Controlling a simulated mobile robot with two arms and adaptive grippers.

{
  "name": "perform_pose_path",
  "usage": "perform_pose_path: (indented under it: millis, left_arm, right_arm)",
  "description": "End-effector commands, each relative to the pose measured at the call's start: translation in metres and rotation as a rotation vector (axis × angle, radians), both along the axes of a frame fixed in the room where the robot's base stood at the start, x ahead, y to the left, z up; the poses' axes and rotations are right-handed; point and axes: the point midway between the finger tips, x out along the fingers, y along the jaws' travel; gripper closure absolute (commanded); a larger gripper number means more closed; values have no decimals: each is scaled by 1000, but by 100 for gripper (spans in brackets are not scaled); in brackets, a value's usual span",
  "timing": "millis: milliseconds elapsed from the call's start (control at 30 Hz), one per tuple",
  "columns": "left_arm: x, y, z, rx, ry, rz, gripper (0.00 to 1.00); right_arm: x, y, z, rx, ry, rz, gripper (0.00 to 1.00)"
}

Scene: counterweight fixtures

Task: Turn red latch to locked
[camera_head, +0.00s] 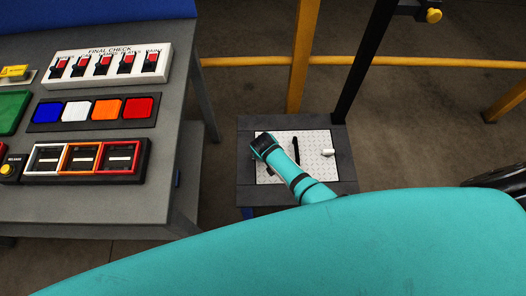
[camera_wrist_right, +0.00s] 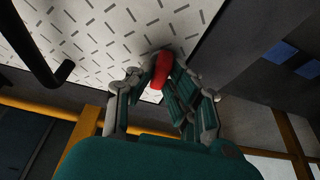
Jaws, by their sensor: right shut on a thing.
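In the right wrist view, the red latch (camera_wrist_right: 162,70) is a short rounded red bar by the edge of a light tread-plate panel (camera_wrist_right: 90,38). My right gripper (camera_wrist_right: 165,78) is shut on it, with fingers on both sides. In the head view, my right arm reaches over the tread-plate panel (camera_head: 310,170), and the wrist (camera_head: 264,145) hides the latch and the fingers. I cannot read any locked or unlocked marking. My left gripper is not in view.
A black handle (camera_head: 296,151) and a small white knob (camera_head: 327,152) sit on the panel right of my wrist. A dark frame (camera_head: 346,172) surrounds it. A grey console (camera_head: 165,140) with switches stands left. Yellow railings (camera_head: 400,61) run behind.

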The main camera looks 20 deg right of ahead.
Motion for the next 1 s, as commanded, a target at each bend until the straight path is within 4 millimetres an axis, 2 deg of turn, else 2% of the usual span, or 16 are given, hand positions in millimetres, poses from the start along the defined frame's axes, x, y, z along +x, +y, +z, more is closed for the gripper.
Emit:
perform_pose_path:
  millis: [600, 633, 767, 1000]
  left_arm:
    - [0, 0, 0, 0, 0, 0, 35]
    - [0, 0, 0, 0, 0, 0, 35]
    - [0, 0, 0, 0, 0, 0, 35]
    - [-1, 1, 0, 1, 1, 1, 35]
  right_arm:
    - [0, 0, 0, 0, 0, -40, 100]
    - [0, 0, 0, 0, 0, -40, 80]
    - [0, 0, 0, 0, 0, -39, 63]
    - [0, 0, 0, 0, 0, -38, 62]
